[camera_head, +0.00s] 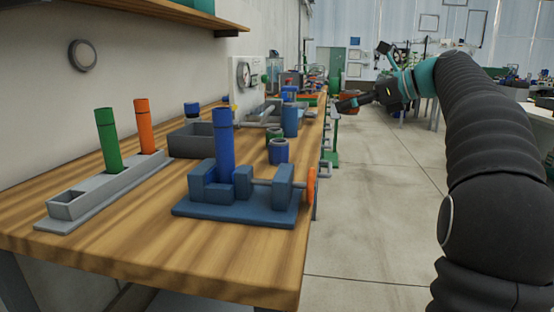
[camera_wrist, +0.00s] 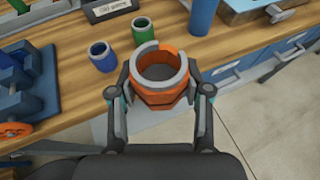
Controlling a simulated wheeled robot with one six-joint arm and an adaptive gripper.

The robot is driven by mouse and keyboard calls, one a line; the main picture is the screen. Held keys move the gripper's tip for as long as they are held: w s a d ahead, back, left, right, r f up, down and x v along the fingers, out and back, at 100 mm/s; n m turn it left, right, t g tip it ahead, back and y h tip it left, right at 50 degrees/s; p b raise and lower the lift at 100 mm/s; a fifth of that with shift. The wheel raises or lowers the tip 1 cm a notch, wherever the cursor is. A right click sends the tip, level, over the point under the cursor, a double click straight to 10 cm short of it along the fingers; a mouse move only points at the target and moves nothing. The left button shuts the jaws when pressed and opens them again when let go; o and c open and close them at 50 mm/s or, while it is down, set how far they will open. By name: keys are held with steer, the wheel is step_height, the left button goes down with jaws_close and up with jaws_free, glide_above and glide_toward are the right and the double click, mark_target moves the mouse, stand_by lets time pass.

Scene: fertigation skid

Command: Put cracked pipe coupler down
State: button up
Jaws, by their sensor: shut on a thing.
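My gripper (camera_wrist: 158,93) is shut on an orange pipe coupler (camera_wrist: 160,98) with a grey rim, one finger on each side. The coupler is upright and held up near the bench's front edge. A blue coupler (camera_wrist: 103,59) and a green coupler (camera_wrist: 143,34) stand on the wooden bench (camera_wrist: 75,85) beyond my gripper.
A blue vise (camera_head: 240,208) with an orange handwheel (camera_head: 310,186) stands at the bench's near edge. A grey rack (camera_head: 105,188) holds green and orange pipes. A grey bin (camera_head: 190,143) and labelled tray (camera_wrist: 110,8) stand farther back. Bare wood lies around the small couplers.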

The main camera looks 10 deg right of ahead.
steer(key=b, duration=0.3)
glide_above(300, 153)
step_height(300, 153, down, 7)
steer(key=shift+s+r, duration=0.1)
steer(key=shift+f+b, duration=0.7)
steer(key=shift+f, duration=1.35)
steer(key=shift+f, duration=0.1)
steer(key=o, duration=1.2)
